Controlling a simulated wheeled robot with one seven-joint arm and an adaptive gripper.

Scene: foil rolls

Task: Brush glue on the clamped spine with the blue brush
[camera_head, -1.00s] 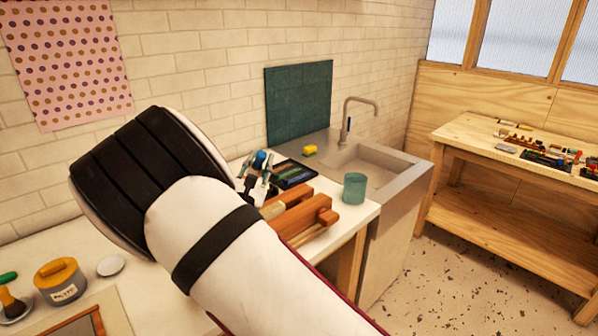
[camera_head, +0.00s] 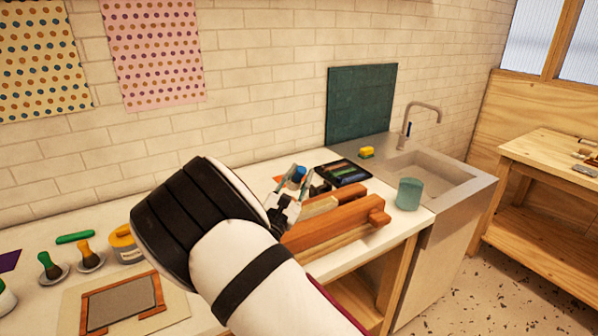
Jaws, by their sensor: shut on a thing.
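My gripper (camera_head: 290,191) is beyond my white and black arm, at the left end of the wooden press (camera_head: 345,224). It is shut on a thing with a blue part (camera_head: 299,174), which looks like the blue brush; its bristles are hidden. A pale cream strip (camera_head: 319,207), which looks like the clamped spine, shows along the press behind its front beam. I cannot tell whether the brush touches it. A yellow-lidded glue pot (camera_head: 124,244) stands on the counter to the left, partly hidden by my arm.
A green brush (camera_head: 50,266) and a yellow-orange brush (camera_head: 88,256) stand in small dishes at the left. A framed grey panel (camera_head: 122,300) lies in front. A dark tray (camera_head: 343,172) is behind the press, and a teal cup (camera_head: 409,194) is right of it, by the sink (camera_head: 430,172).

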